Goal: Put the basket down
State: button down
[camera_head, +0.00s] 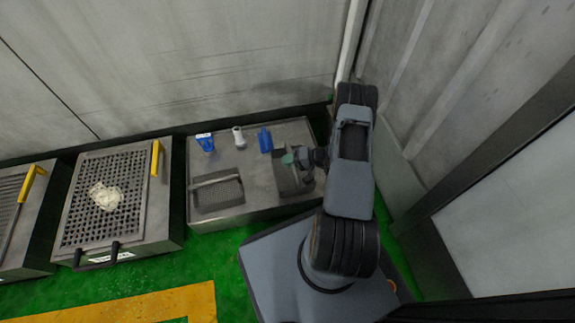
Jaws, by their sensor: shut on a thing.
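A dark grey basket (290,181) is at the right part of the metal table, directly at my gripper (300,158). My gripper is shut on its upper part; the exact grip is small and partly hidden by my wrist. I cannot tell whether the basket's underside touches the table top. A small teal piece shows at the fingertips.
The metal table (251,205) also bears a blue and white container (205,142), a white bottle (238,137) and a blue bottle (265,140) along the back. To the left is a perforated unit (133,205) with pale material (105,197). Walls close off the back and right.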

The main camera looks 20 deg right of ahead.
aim_at(288, 174)
jog(key=f+b, duration=0.2)
jog(key=f, duration=0.2)
jog(key=shift+w+d+b, duration=0.1)
jog(key=shift+w+b, duration=0.25)
jog(key=shift+b, duration=0.05)
jog(key=shift+r, duration=0.1)
jog(key=c, duration=1.1)
grip_release()
jog(key=shift+o, duration=0.2)
